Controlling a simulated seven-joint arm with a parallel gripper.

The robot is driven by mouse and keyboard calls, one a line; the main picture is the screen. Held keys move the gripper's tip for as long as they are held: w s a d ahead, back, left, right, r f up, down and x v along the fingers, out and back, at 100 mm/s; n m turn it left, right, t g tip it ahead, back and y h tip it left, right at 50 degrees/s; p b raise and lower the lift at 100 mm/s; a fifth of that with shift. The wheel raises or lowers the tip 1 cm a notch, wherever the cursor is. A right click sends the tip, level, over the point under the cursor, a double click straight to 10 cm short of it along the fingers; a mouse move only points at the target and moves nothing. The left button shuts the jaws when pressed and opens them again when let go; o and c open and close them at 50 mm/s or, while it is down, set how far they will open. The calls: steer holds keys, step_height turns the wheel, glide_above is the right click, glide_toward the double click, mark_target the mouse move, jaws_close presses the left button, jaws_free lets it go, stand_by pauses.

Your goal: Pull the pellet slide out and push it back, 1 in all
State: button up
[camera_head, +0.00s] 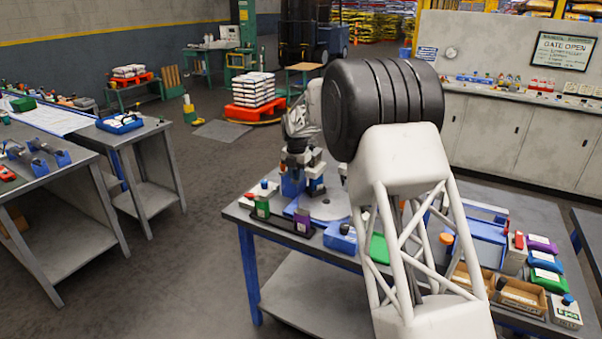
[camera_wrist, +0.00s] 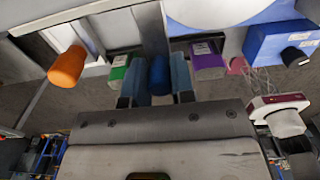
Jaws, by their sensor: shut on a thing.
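In the wrist view, my gripper (camera_wrist: 158,82) has its two blue fingers closed on the sides of a dark blue knob (camera_wrist: 159,68). The knob appears to be the handle of the pellet slide. A grey metal bar (camera_wrist: 153,28) runs away from it toward the top of the picture. I cannot tell how far the slide is drawn out. In the head view, the end of my arm is over the left part of the blue-framed bench (camera_head: 247,225); the knob cannot be made out there.
In the wrist view, a green block (camera_wrist: 118,70) and a purple block (camera_wrist: 208,62) flank the fingers closely. An orange cylinder (camera_wrist: 67,66) is at left, and a blue box (camera_wrist: 272,42) with a black knob at right. Cardboard bins (camera_head: 518,294) stand on the bench's right.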

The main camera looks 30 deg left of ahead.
steer(key=shift+w, duration=1.4)
steer(key=o, duration=1)
steer(key=shift+o, duration=0.2)
steer(key=shift+r, duration=0.45)
steer(key=shift+r, duration=0.7)
steer(key=shift+r, duration=1.25)
steer(key=shift+r, duration=1.6)
